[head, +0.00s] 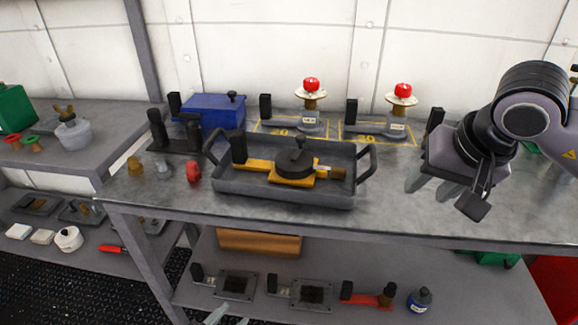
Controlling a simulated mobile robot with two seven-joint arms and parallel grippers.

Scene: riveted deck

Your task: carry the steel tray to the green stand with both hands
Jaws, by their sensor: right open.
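The steel tray (285,199) is a grey, shallow tray with a dark handle at each end. It rests on the metal workbench. In it lies a yellow fixture (258,165) with a dark round part and a black upright block. My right gripper (432,186) is open and empty, to the right of the tray and apart from its right handle (368,164). My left gripper (228,318) shows only as pale fingertips at the bottom edge, below the tray; its opening is unclear. A green patch (531,148) shows partly behind my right arm; I cannot tell whether it is the green stand.
A blue box (212,110) and two red-knobbed valves (311,101) (402,98) stand behind the tray. A red piece (193,172) and small brass and grey pieces stand left of it. A side bench (62,160) holds a green box (15,108). The workbench front right is clear.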

